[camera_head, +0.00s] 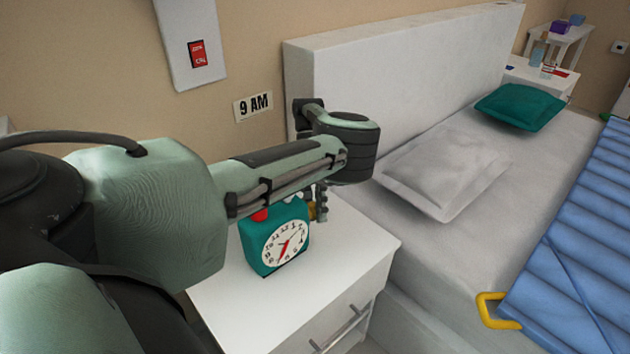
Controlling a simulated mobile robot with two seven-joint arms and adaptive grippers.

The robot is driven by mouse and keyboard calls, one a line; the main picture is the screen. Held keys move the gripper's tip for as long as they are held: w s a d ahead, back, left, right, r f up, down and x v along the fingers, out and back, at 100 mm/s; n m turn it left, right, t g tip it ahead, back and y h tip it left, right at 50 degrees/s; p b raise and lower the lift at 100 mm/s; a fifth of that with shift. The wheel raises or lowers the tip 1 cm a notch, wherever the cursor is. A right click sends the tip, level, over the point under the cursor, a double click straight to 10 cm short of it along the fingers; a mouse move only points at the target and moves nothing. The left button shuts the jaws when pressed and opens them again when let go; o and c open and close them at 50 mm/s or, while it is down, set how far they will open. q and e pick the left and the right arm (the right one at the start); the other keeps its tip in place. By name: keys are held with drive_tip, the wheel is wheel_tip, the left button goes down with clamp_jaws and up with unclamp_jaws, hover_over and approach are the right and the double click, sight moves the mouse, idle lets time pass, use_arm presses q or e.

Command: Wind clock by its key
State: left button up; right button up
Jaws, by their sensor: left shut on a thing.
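The teal clock (257,255) stands upright on a white nightstand (350,262), its white face with black numerals and red hands turned toward me. A red part (260,215) shows on its top. A small gold-brown key (312,211) sticks out at the clock's right side. My left arm reaches in from the left above the clock, and its wrist hides part of the clock's top. My left gripper (321,203) hangs below the wrist at the key and is shut on it; its fingers are mostly hidden. My right gripper is out of view.
A bed with a white headboard (400,65), a grey pillow (447,167) and a green pillow (520,107) stands to the right. A blue quilt (575,260) with a yellow handle (490,310) lies on it. A "9 AM" sign (253,105) is on the wall.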

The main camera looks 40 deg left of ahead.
sight(314, 203)
use_arm(q)
drive_tip(key=shift+s+m+g+h, duration=0.1)
drive_tip(key=shift+m+g+h, duration=0.2)
drive_tip(key=shift+h, duration=0.9)
drive_tip(key=o, duration=1.2)
drive_tip(key=shift+c, duration=0.2)
drive_tip(key=shift+r, duration=0.55)
wheel_tip(314, 203, up, 9)
drive_tip(key=shift+f, duration=0.1)
